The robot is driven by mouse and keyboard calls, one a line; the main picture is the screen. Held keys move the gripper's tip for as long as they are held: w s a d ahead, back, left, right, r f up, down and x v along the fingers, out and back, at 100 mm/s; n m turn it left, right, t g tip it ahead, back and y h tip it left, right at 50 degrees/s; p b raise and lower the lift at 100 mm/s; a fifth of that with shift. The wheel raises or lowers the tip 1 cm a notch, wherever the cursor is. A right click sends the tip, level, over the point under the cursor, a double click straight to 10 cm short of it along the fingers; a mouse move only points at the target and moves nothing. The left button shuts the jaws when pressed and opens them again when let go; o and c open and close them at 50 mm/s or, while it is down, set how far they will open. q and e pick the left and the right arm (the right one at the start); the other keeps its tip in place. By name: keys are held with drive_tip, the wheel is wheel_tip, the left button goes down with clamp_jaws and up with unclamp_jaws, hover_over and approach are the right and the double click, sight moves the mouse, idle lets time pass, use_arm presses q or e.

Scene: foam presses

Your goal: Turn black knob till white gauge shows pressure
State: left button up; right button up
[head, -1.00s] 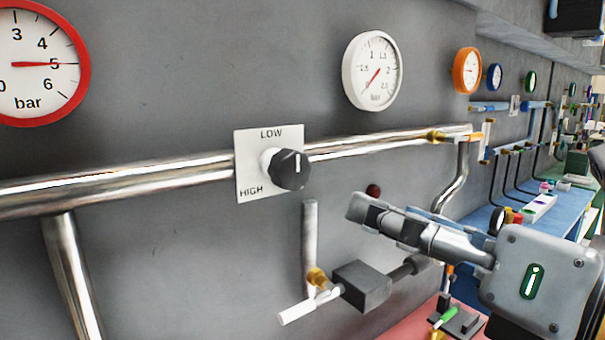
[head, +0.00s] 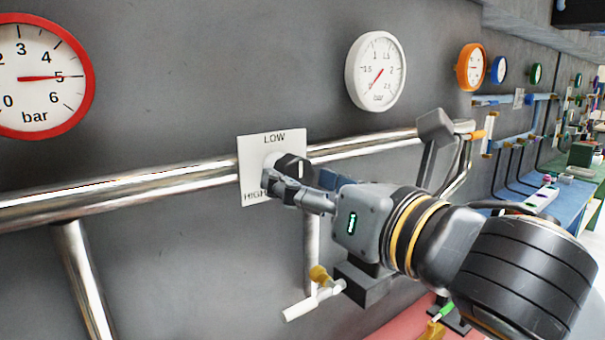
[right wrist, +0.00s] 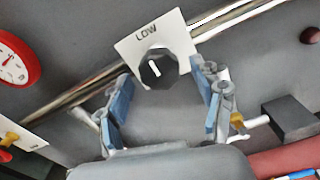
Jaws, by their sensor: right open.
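The black knob (head: 290,168) sits on a white plate (head: 257,153) marked LOW at the top and HIGH at lower left. In the right wrist view the knob (right wrist: 160,70) has a white mark pointing up toward LOW. The white gauge (head: 376,70) is on the wall above and right; its red needle points lower left, near the bottom of the scale. My right gripper (head: 350,155) is open in front of the wall, one finger partly covering the knob in the head view. In the wrist view its fingers lie on both sides of the knob, apparently apart from it. My left gripper is not in view.
A steel pipe (head: 120,187) runs along the wall behind the plate. A red-rimmed gauge (head: 40,77) is at left, an orange one (head: 470,67) at right. Below the knob are a vertical pipe with a white handle (head: 300,309) and a dark box (head: 362,284).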

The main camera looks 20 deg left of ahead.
drive_tip(key=shift+w+a, duration=0.3)
drive_tip(key=shift+a, duration=0.15)
drive_tip(key=c, duration=1.1)
drive_tip(key=shift+c, duration=0.2)
